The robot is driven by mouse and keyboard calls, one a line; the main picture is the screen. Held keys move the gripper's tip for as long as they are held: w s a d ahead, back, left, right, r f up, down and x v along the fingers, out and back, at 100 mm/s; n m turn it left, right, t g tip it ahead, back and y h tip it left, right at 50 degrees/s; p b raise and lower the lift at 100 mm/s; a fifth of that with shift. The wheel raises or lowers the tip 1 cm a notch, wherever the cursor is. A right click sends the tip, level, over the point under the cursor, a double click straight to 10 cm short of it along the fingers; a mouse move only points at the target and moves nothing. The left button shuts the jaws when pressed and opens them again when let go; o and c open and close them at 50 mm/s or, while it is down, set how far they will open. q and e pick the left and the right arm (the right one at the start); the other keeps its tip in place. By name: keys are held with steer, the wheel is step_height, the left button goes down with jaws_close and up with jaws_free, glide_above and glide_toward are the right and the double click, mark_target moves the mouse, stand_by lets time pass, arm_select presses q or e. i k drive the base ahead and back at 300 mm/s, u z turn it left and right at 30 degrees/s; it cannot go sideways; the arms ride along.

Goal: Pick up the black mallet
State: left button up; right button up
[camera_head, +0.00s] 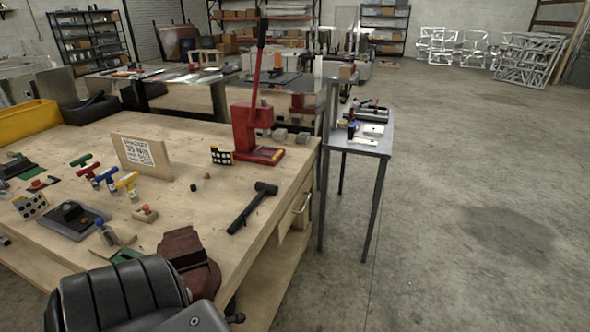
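The black mallet (251,207) lies flat on the light wooden workbench (215,215), near its right edge. Its head points away from me, up and to the right, and its handle runs down and to the left. Nothing covers it and nothing touches it. Neither of my grippers shows in the head view.
A red arbor press (247,128) stands behind the mallet. A dark red vise (187,255) sits at the bench's near edge. A metal side table (378,146) stands right; bench surface around the mallet is clear.

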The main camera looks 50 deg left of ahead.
mark_target(263, 188)
steer(key=i, duration=2.85)
steer(key=u, duration=4.55)
